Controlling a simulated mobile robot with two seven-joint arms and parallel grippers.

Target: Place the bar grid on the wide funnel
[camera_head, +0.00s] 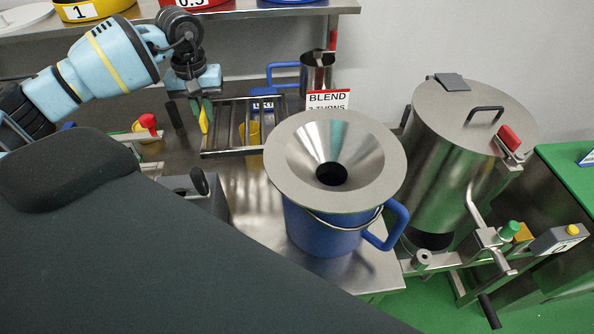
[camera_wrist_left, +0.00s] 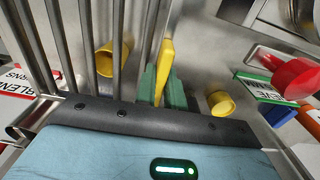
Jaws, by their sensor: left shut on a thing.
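The bar grid (camera_head: 232,153) is a metal frame with parallel bars, left of the wide funnel in the head view. Its bars (camera_wrist_left: 88,45) fill the left of the left wrist view. My left gripper (camera_head: 205,116) is at the grid's left side, its green fingers (camera_wrist_left: 163,86) shut on a yellow grip (camera_wrist_left: 166,55) beside the bars. I cannot tell whether the grid touches the table. The wide funnel (camera_head: 290,185) has a broad steel rim and a dark central hole. It sits on a blue bucket (camera_head: 320,238). My right gripper is not in view.
A steel drum (camera_head: 440,170) with a lidded top stands right of the funnel. A steel cup (camera_head: 318,75) and a BLEND sign (camera_head: 328,98) stand behind it. A red knob (camera_head: 148,121) is left of the gripper. A shelf (camera_head: 255,11) crosses the back.

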